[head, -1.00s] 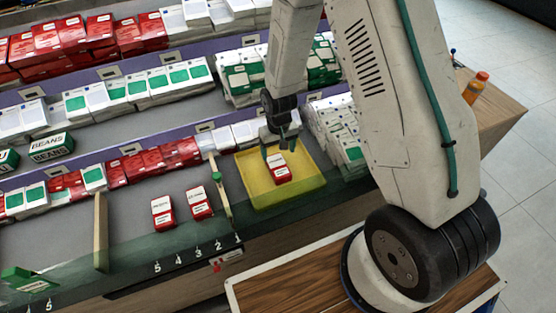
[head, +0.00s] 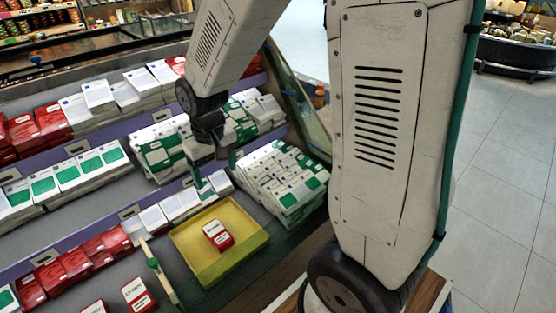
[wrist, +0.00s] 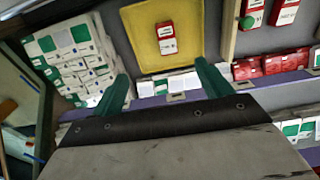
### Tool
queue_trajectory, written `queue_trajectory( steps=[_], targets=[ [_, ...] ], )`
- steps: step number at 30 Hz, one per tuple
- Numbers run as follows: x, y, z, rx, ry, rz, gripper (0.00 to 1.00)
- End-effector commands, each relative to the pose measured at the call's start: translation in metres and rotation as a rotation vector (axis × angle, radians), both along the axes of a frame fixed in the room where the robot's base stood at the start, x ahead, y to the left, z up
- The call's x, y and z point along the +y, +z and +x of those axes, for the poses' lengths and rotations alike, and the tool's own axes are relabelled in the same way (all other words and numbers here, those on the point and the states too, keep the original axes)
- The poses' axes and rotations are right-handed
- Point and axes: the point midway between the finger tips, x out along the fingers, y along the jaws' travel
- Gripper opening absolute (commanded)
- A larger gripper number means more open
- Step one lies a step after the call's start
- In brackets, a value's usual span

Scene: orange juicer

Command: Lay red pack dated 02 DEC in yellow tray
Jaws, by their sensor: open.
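A red pack (head: 217,235) with a white label lies flat in the yellow tray (head: 186,238) on the lowest shelf; its date is too small to read. It also shows in the wrist view (wrist: 166,38) inside the tray (wrist: 140,62), near its middle. My gripper (head: 218,176) is open and empty, above and behind the tray's back edge in the head view. In the wrist view its two green fingers stand wide apart (wrist: 166,85), with the pack clear of them.
Two more red packs, one of them in the head view (head: 136,293), lie left of the tray beyond a wooden divider (head: 158,268). Stacked white and green packs (head: 284,182) stand right of the tray. Rows of packs line the shelves behind.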

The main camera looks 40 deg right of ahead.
Motion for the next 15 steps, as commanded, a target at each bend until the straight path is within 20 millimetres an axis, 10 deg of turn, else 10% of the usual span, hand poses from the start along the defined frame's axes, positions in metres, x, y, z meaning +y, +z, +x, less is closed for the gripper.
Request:
queue_trajectory(
  steps=[15],
  targets=[
    [-0.014, 0.133, -0.15, -0.06, -0.002, -0.003, 0.78]
  ],
)
